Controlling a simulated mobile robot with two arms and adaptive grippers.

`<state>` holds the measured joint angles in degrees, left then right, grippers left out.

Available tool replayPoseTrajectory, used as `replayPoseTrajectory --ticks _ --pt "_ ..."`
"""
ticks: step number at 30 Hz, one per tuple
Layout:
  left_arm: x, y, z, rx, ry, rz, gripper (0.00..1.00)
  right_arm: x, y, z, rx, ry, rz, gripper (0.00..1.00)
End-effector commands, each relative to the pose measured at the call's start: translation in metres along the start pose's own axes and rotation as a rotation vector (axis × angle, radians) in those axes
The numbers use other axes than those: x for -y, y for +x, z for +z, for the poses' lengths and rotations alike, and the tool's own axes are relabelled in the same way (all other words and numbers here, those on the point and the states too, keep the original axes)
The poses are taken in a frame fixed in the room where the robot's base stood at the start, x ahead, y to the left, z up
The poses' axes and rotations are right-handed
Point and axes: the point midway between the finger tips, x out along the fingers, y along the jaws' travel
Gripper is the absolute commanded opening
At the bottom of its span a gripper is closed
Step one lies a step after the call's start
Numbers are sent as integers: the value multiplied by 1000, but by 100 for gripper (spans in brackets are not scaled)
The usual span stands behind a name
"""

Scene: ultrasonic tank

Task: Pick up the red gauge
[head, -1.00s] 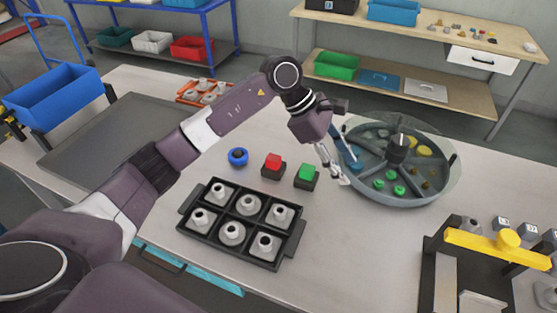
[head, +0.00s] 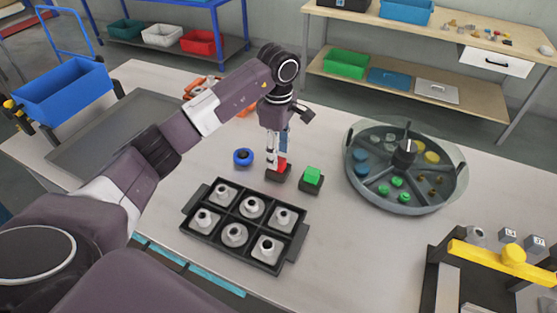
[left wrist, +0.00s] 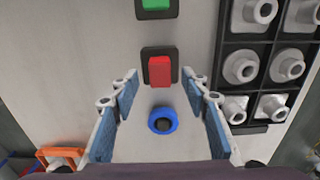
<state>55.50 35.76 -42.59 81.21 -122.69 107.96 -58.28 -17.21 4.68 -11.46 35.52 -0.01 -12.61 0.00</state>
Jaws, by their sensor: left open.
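The red gauge (head: 283,162) is a small red block seated in a black base on the light worktop. In the left wrist view the red gauge (left wrist: 159,71) shows just ahead of and between the fingertips. My left gripper (head: 275,164) points down over it and partly hides it in the head view. The left gripper (left wrist: 157,84) is open, with blue-padded fingers spread either side and nothing held between them. I cannot tell the exact height of the fingertips above the block. My right gripper is not in view.
A blue ring (head: 243,157) and a green block in a black base (head: 312,178) flank the red gauge. A black tray with several grey fittings (head: 217,226) lies in front. A round divided tank (head: 405,205) stands to the right. Open worktop lies between.

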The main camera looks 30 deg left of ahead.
Motion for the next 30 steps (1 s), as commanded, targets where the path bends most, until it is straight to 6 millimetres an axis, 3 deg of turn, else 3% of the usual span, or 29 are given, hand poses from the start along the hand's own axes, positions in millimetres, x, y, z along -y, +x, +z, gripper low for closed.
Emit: replayPoseTrajectory --ticks 4,11,23,30 --pt "0 13 1 1 0 -1 42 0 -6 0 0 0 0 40" --pt "0 15 0 1 0 1 42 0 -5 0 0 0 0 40" --pt "0 14 0 1 -1 0 0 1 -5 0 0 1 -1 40" --pt "0 14 0 1 -1 1 0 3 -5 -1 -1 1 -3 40"
